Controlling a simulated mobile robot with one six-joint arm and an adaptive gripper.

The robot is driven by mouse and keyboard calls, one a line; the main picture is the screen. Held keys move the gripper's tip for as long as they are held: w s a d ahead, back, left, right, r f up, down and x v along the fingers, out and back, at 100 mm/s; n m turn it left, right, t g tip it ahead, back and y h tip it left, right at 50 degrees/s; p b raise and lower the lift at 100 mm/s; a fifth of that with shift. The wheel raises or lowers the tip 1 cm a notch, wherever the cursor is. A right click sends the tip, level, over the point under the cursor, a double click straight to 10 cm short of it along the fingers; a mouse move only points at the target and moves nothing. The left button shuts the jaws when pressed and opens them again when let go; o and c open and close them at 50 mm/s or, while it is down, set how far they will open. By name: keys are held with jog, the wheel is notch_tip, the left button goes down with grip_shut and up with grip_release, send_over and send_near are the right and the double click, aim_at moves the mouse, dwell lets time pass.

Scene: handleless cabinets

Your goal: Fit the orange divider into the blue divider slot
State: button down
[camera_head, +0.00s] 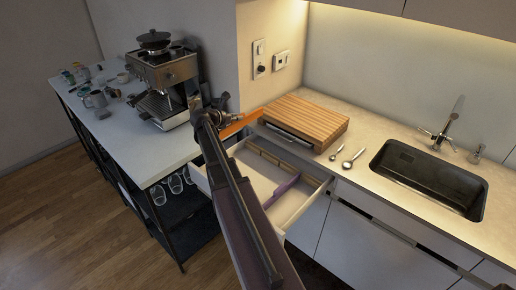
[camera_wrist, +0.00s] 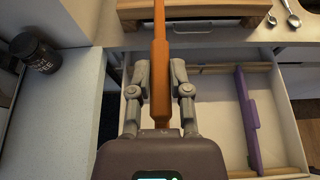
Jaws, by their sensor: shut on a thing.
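My gripper (camera_head: 220,110) is shut on the orange divider (camera_head: 241,123), a long thin strip. In the wrist view the orange divider (camera_wrist: 159,45) runs lengthwise between the fingers of my gripper (camera_wrist: 158,80), with its far end overlapping the wooden board. It is held above the left side of an open white drawer (camera_head: 300,212). A purple divider (camera_head: 283,189) stands inside the drawer, and it also shows in the wrist view (camera_wrist: 248,112). Wooden rails (camera_head: 270,157) line the drawer's inner walls. I cannot make out a blue slot. My arm hides part of the drawer.
A thick wooden board (camera_head: 305,120) lies on the counter behind the drawer, with two spoons (camera_head: 347,155) beside it. A sink (camera_head: 428,180) is at right. A coffee machine (camera_head: 163,88) stands on the left table. A dark jar (camera_wrist: 36,54) shows in the wrist view.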

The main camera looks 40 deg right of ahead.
notch_tip(320, 180, up, 9)
jog(key=p, duration=0.8)
jog(key=shift+r, duration=0.15)
jog(key=shift+a, duration=0.1)
